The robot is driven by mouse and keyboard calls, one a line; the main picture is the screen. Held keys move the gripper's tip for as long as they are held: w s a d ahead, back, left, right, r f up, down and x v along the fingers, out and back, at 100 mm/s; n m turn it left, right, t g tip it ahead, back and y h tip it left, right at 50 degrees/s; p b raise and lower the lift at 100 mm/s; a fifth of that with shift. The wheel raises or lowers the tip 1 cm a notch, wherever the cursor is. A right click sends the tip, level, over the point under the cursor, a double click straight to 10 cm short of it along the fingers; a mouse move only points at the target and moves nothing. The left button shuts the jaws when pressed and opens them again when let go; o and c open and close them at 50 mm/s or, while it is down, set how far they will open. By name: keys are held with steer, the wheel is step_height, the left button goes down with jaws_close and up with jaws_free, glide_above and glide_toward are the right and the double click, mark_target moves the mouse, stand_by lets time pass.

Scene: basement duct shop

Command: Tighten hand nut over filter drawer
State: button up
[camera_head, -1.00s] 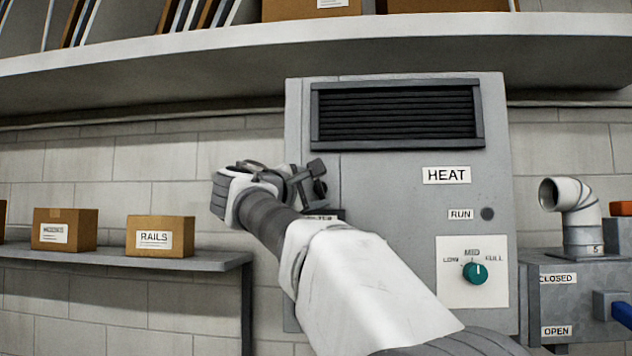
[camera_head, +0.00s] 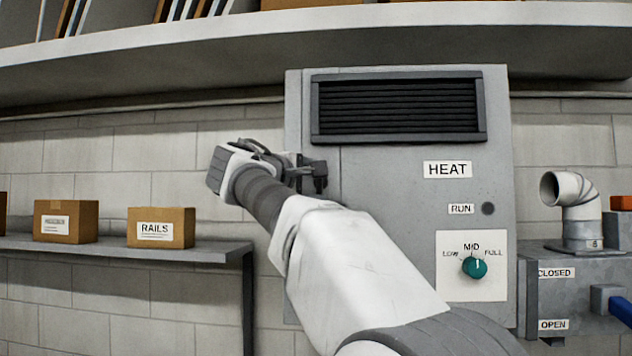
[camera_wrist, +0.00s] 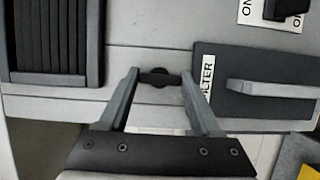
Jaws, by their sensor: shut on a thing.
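The hand nut (camera_wrist: 159,78) is a small dark winged knob on the grey heater panel, in the middle of the wrist view. My gripper (camera_wrist: 160,76) is shut on it, one finger at each end of the wings. In the head view my gripper (camera_head: 312,174) is at the left part of the heater cabinet (camera_head: 400,180), and my own arm hides the nut. The filter drawer (camera_wrist: 262,90) is a dark front with a light bar handle and a partly cut label, right of the nut in the wrist view.
A black louvre (camera_head: 398,107) is above my gripper on the cabinet. A teal dial (camera_head: 474,267) is at lower right. A shelf (camera_head: 120,250) with boxes stands left, a long shelf (camera_head: 300,40) runs overhead, and a duct box with an elbow pipe (camera_head: 576,212) stands right.

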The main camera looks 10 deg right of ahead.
steer(key=o, duration=1.3)
steer(key=shift+o, duration=0.4)
steer(key=shift+f, duration=0.1)
steer(key=shift+f, duration=0.1)
